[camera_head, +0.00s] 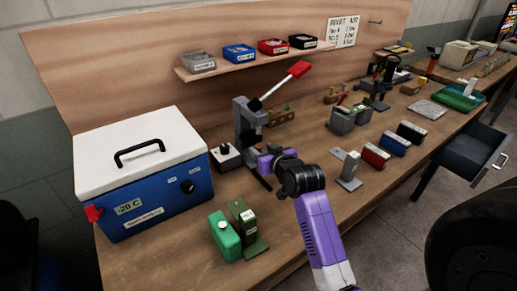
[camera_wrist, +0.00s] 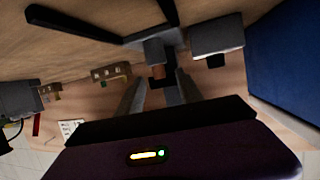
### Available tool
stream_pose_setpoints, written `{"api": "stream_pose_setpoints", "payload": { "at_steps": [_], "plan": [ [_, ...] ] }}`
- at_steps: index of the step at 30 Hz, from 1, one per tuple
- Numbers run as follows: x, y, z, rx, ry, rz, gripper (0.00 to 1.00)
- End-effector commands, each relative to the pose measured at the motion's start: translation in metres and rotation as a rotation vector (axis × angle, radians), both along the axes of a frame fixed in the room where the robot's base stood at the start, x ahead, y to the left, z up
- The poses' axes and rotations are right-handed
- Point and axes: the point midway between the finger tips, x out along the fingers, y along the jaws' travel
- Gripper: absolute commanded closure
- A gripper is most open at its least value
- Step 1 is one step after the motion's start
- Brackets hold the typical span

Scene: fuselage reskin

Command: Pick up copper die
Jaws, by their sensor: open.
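The copper die (camera_wrist: 158,71) shows in the wrist view as a small copper-coloured piece at the grey press head. It appears between the two grey fingers of my gripper (camera_wrist: 158,82), which are apart. I cannot tell whether either finger touches it. In the head view my gripper (camera_head: 262,163) is at the front of the grey hand press (camera_head: 243,122), which has a red-ended lever (camera_head: 299,68). The copper die cannot be made out in the head view.
A blue and white cooler (camera_head: 150,185) stands left of the press, with a small grey box (camera_head: 226,157) between them. A shelf (camera_head: 250,64) with several bins is above.

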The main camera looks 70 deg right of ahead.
Motion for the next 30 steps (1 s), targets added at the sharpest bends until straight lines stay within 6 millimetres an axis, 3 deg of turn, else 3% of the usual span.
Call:
{"api": "stream_pose_setpoints", "payload": {
  "at_steps": [11,18,30],
  "plan": [
    [0.008,-0.0082,-0.0044,0.0,0.0,-0.001,0.57],
    [0.0079,-0.0079,-0.0044,0.0,0.0,-0.001,1.0],
    [0.008,-0.008,-0.002,-0.002,-0.001,-0.001,1.0]
  ]
}}
